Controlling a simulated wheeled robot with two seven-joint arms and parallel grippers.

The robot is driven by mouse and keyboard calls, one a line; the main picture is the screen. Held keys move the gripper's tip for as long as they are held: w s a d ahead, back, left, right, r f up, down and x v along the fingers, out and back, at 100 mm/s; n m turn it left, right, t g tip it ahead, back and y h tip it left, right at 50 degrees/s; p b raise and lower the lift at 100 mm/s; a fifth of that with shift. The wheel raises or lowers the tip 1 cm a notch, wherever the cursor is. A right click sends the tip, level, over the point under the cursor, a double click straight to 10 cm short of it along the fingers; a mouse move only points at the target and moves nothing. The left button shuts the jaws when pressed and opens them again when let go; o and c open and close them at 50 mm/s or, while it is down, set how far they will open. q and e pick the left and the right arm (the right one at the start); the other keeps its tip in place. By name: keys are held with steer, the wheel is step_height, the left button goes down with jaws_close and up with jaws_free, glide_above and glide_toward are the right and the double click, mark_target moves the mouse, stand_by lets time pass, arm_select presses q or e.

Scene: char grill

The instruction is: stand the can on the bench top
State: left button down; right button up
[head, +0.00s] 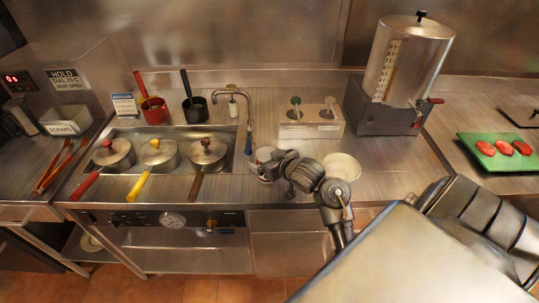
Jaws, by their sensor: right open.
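My right gripper (268,171) is low over the bench top (300,160), just right of the sink and below the tap. It is open. A small whitish round thing (264,153) shows beside its fingers, partly hidden by them. It may be the can, but I cannot tell whether it is between the fingers or behind them, nor whether it is upright. No other clear can shows. My left gripper is out of view.
Three lidded pots with red, yellow and brown handles (155,154) sit in the sink well. A green board (497,151) lies far right.

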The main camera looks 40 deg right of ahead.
steer(key=p+v, duration=0.2)
steer(key=v, duration=1)
